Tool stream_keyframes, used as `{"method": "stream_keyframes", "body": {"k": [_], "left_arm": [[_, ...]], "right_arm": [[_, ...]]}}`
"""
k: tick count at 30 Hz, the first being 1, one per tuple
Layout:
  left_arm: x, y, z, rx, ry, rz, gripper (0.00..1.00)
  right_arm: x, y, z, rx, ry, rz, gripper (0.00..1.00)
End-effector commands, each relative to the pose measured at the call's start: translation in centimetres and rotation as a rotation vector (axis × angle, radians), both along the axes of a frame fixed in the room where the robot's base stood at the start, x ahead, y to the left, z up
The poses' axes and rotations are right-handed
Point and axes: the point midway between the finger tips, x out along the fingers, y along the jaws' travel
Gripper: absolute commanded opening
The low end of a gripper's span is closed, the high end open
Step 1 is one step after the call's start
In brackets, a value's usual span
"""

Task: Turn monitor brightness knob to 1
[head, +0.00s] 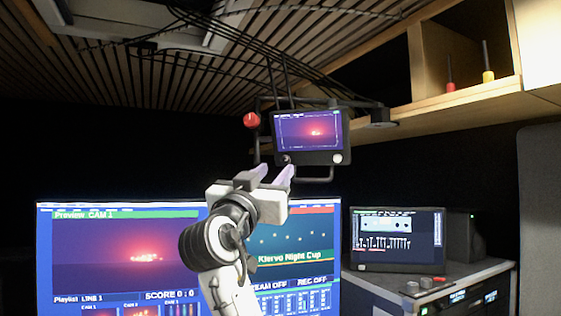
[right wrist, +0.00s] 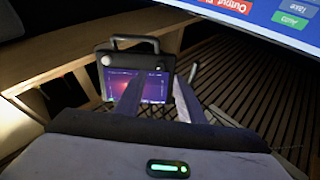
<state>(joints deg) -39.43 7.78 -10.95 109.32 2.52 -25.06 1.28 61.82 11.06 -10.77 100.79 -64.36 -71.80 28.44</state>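The small monitor (head: 308,132) hangs from a bracket and shows a dark purple picture with a red glow. A pale round knob (head: 337,158) sits at its lower right corner; a darker knob (head: 285,159) shows at its lower left, just above my fingertips. I cannot read any knob label or setting. My right gripper (head: 276,172) points up toward the monitor's lower left, fingers apart and empty. The right wrist view shows the monitor (right wrist: 152,86) upside down, the pale knob (right wrist: 106,60), and my open fingers (right wrist: 158,92) covering part of the screen. My left gripper is out of view.
A large screen (head: 120,255) stands behind my right arm. A smaller screen (head: 398,240) sits on a desk at the right. A red ball (head: 251,120) is left of the monitor. Cables hang above; a wooden shelf (head: 470,98) is at upper right.

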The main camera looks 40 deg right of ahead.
Motion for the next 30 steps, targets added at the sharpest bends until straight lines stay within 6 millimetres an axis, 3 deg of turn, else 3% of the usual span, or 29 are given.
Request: {"method": "stream_keyframes", "body": {"k": [9, 22, 28, 30], "left_arm": [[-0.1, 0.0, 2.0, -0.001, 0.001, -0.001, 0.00], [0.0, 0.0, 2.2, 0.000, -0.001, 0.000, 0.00], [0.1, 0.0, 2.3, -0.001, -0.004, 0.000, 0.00], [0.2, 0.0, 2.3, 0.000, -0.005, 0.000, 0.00]], "right_arm": [[2.2, -4.4, 2.2, 0.000, 0.001, 0.000, 0.35], [2.8, -5.3, 2.4, 0.002, 0.001, 0.002, 0.35], [2.8, -5.3, 2.4, 0.001, 0.002, 0.002, 0.03], [2.8, -5.3, 2.4, 0.001, 0.002, 0.002, 0.00]]}}
